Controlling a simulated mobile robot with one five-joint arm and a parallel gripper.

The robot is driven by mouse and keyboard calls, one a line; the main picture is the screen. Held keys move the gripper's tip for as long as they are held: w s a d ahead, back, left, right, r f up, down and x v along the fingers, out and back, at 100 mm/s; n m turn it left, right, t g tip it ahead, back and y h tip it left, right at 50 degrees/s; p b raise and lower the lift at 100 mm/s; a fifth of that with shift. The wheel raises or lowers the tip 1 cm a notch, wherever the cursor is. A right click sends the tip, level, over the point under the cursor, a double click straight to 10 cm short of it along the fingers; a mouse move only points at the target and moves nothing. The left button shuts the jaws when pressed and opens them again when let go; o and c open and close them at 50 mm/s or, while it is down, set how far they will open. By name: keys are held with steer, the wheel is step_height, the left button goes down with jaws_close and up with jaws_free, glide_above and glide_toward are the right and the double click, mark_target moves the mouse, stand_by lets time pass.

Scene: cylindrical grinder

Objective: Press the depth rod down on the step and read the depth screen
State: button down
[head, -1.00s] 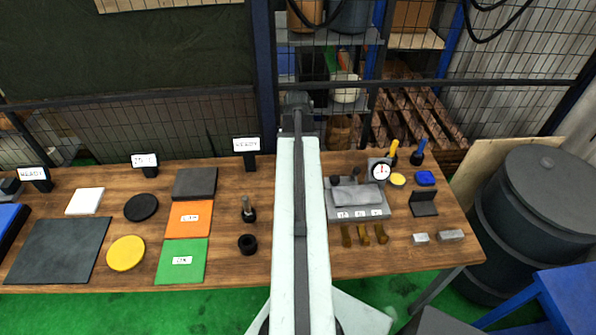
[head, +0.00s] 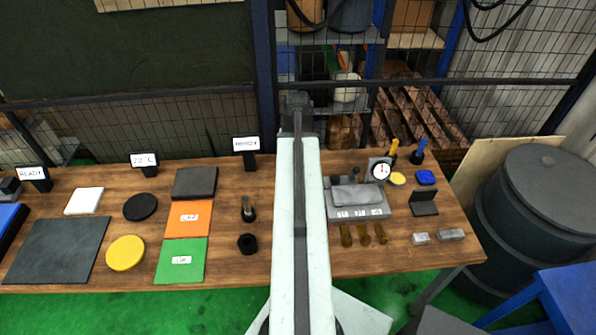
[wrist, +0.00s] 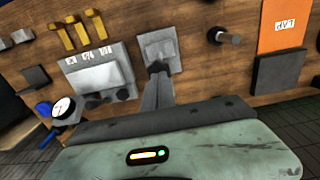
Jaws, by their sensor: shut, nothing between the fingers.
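A light grey stepped block (wrist: 160,45) lies on the wooden table in the wrist view; my arm hides that spot in the head view. My gripper (wrist: 158,70) is shut and empty, its dark tips at the near edge of the block. I cannot tell whether they touch it, and no separate depth rod can be made out. Small white signs stand at the table's back: one on the right (head: 246,144), one in the middle reading about 20 C (head: 145,160), and one at the left reading READY (head: 32,173). I cannot tell which is the depth screen.
A grey fixture (head: 358,212) with labels stands right of my arm, with a dial gauge (head: 381,171) behind it and brass pieces (head: 364,236) in front.

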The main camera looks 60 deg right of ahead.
steer(key=shift+f+b, duration=3)
steer(key=shift+f, duration=0.1)
steer(key=shift+r, duration=0.15)
step_height(320, 180, up, 9)
steer(key=p, duration=0.9)
